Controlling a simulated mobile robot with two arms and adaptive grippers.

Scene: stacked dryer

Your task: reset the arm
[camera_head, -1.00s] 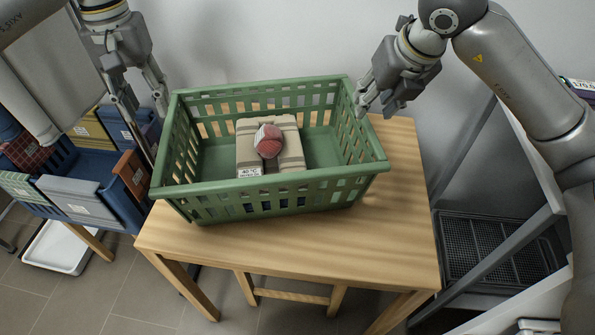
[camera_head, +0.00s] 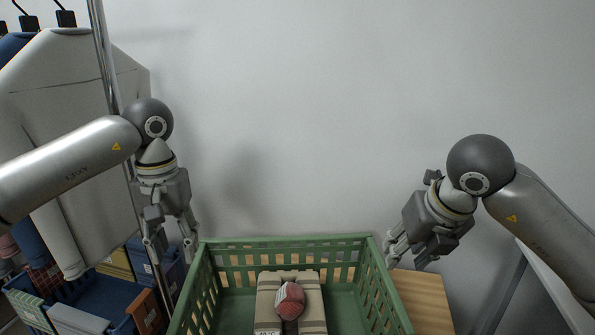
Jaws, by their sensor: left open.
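My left gripper (camera_head: 172,248) hangs fingers down at the left, just beyond the basket's back left corner in the picture, with its fingers apart and empty. My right gripper (camera_head: 405,254) points down and left by the basket's back right corner, with its fingers apart and nothing seen between them. The green basket (camera_head: 285,241) stands on the wooden table (camera_head: 428,300), its front cut off by the picture's bottom edge. In it lie a folded beige striped cloth (camera_head: 267,300) and a red rolled item (camera_head: 290,301) on top.
A garment rack pole (camera_head: 107,70) with hanging clothes (camera_head: 60,90) stands at the left, close to my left arm. Below it is a blue bin (camera_head: 95,290) with folded items. A grey frame (camera_head: 505,285) stands at the lower right. The wall behind is bare.

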